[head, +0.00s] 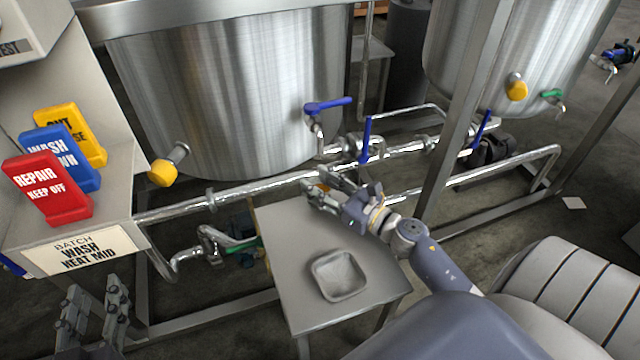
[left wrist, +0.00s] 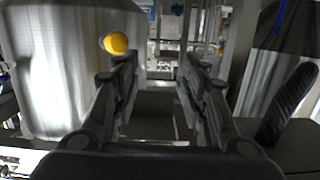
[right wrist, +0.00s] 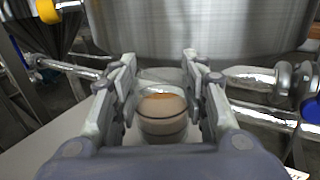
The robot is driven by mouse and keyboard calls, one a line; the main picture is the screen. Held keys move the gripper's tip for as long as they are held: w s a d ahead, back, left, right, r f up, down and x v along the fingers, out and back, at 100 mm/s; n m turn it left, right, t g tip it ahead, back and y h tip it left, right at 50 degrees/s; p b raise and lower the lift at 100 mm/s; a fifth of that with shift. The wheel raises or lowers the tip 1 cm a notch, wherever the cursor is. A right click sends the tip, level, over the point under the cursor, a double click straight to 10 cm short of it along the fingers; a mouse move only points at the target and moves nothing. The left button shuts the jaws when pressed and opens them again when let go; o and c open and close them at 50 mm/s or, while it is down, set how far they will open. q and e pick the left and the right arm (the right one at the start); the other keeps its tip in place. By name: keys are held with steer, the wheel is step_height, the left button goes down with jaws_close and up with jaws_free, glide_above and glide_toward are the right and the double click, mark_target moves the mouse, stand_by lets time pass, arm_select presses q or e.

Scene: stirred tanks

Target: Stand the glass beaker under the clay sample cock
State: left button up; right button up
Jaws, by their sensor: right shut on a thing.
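My right gripper (head: 325,192) is shut on the glass beaker (right wrist: 162,118), which sits upright between its fingers in the right wrist view; tan-brown shows inside it. In the head view the fingers mostly hide the beaker, above the far end of the small table. A cock with a blue lever (head: 328,106) and a downward spout is on the near tank, above and behind this gripper. Another cock with a green lever (head: 552,94) is on the far right tank. I cannot tell which is the clay one. My left gripper (head: 95,305) is open and empty.
The small grey table (head: 300,300) carries a shallow square tray (head: 340,276). Steel pipes (head: 270,190) with an upright blue lever (head: 366,140) run behind it. A steel post (head: 460,110) stands right of the gripper. Red, blue and yellow signs (head: 48,188) stand at left.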

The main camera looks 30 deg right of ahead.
steer(key=o, duration=1.2)
steer(key=shift+r, duration=0.1)
